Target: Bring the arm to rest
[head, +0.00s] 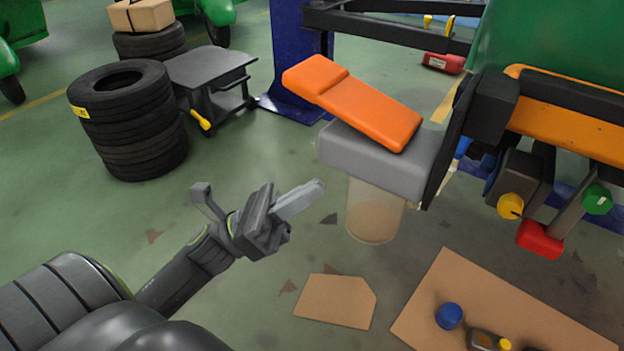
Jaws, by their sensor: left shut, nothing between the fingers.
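My left arm comes in from the lower left. My left gripper (300,199) is in the middle of the head view, its fingers together and pointing right and slightly up. Nothing shows between the fingers. In the picture it lies just left of the translucent cylinder (374,212) under the grey block, with a gap between them. My right gripper is not in view.
An orange padded piece (355,102) rests on the grey block (370,160). A green vehicle (560,50) fills the upper right. Stacked tires (125,120) and a grey cart (210,70) stand at the left. Cardboard (500,305) lies on the floor.

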